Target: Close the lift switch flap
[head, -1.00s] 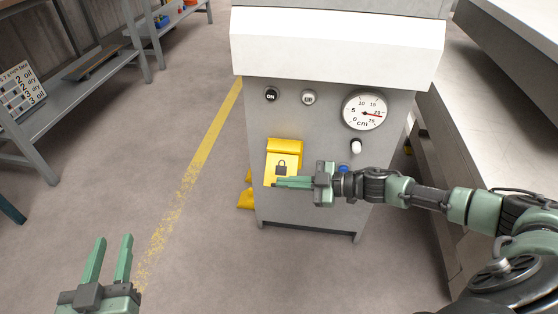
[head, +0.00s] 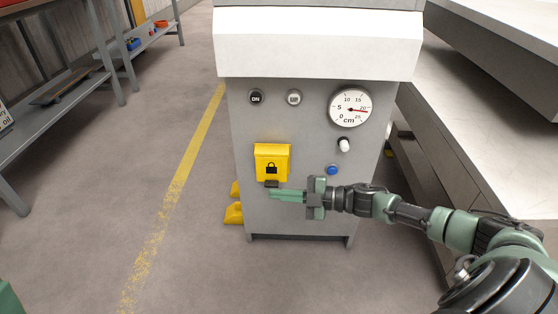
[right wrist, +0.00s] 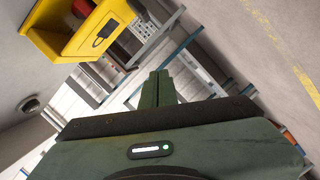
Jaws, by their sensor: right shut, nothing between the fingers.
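The yellow lift switch flap (head: 271,163), with a black padlock sign, is on the front of the grey machine. In the right wrist view the flap (right wrist: 98,38) stands tilted out from its housing, and part of a red switch (right wrist: 82,9) shows inside. My right gripper (head: 271,196) is shut and empty. Its fingers point left just below the flap's lower edge, and I see no clear contact. In the right wrist view the fingertips (right wrist: 159,74) are to the right of and below the flap. My left gripper is out of view.
The machine front also bears the DN button (head: 256,98), UP button (head: 294,98), a dial gauge (head: 350,107), a white-tipped knob (head: 344,145) and a blue button (head: 333,170). A grey bench (head: 478,140) stands at the right.

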